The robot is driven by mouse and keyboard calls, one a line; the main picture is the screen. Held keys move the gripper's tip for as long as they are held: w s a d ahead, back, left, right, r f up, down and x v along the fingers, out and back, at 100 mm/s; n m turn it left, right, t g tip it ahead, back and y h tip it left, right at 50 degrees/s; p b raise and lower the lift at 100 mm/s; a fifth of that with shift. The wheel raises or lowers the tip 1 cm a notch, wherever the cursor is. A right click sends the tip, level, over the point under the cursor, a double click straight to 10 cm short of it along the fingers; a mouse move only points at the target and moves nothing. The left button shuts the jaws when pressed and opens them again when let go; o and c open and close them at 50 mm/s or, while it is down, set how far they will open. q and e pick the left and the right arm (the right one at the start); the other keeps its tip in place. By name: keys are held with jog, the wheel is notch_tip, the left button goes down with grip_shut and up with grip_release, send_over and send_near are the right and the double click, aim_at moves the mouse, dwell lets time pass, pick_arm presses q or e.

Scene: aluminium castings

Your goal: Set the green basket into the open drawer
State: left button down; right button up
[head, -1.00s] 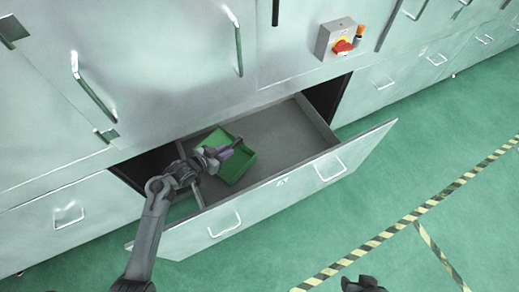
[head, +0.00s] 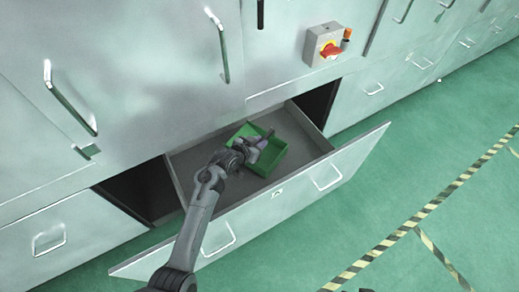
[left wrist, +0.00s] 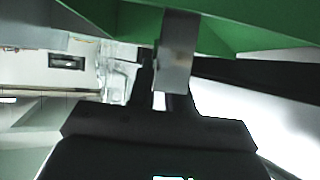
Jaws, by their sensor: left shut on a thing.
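The green basket (head: 276,160) is over the open drawer (head: 312,184), within its outline in the head view. I cannot tell whether the basket touches the drawer floor. My left gripper (head: 262,142) reaches in over the drawer front from the left and is shut on the basket. In the left wrist view the fingers (left wrist: 170,75) meet the basket's green wall (left wrist: 245,30), which fills the top. My right gripper is not recognisable in the head view.
Grey cabinet fronts with handles stand behind the drawer. A switch box (head: 323,45) with a red knob is mounted above it. Drawer floor shows bare left and right of the basket. Green floor with striped tape (head: 432,209) lies to the right.

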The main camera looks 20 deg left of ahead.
pick_arm(q)
jog(key=shift+f+b, duration=0.85)
jog(key=shift+f, duration=0.85)
jog(key=shift+w, duration=0.1)
jog(key=shift+f, duration=0.15)
jog(key=c, duration=1.1)
grip_release()
jog(key=shift+o, duration=0.2)
